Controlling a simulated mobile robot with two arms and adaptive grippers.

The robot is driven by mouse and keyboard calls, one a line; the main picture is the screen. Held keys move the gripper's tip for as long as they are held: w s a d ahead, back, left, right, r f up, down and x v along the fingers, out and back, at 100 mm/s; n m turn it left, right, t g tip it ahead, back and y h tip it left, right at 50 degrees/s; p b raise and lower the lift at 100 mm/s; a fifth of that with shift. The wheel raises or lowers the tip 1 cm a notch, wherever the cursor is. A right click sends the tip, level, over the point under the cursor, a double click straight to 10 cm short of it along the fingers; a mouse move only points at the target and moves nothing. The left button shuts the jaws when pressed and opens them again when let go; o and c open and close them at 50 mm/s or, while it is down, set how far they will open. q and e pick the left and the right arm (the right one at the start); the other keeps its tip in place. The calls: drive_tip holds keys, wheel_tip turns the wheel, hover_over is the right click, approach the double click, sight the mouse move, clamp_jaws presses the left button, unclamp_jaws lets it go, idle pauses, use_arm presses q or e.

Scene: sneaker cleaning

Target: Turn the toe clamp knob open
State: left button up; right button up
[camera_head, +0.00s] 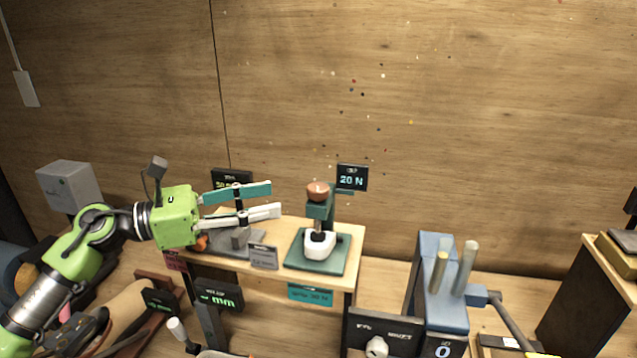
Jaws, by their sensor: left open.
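The round, brown-orange knob (318,190) sits on top of a green clamp stand (320,211) on the wooden bench; I take it as the toe clamp knob. Below it, a dark stem meets a white rounded piece (319,244) on a green base plate (304,263). My left gripper (275,199) reaches in from the left, its jaws open and pointing right. Its fingertips end a short gap left of the knob, at about its height, with nothing visible between them. My right gripper is out of view.
A display reading 20 N (352,178) stands behind the knob to the right. A grey plate with a block (239,238) lies under my left fingers. A blue machine with upright cylinders (437,292) stands to the right.

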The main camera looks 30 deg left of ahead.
sight(318, 186)
use_arm(q)
drive_tip(key=p+x, duration=0.2)
drive_tip(key=x, duration=0.4)
drive_tip(key=shift+w+r, duration=0.15)
drive_tip(key=shift+w, duration=0.05)
drive_tip(key=p+x, duration=0.1)
drive_tip(key=x, duration=0.1)
drive_tip(key=shift+w+d+p, duration=0.2)
drive_tip(key=shift+p, duration=0.1)
drive_tip(key=shift+p+x, duration=0.4)
drive_tip(key=shift+x, duration=0.55)
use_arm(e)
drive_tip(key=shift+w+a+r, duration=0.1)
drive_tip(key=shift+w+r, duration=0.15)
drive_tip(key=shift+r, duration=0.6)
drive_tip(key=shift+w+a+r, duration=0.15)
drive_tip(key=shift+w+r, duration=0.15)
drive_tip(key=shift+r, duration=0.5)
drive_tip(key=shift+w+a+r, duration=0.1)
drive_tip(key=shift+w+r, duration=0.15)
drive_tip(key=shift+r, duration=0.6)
use_arm(q)
drive_tip(key=c, duration=1)
drive_tip(key=shift+c, duration=0.4)
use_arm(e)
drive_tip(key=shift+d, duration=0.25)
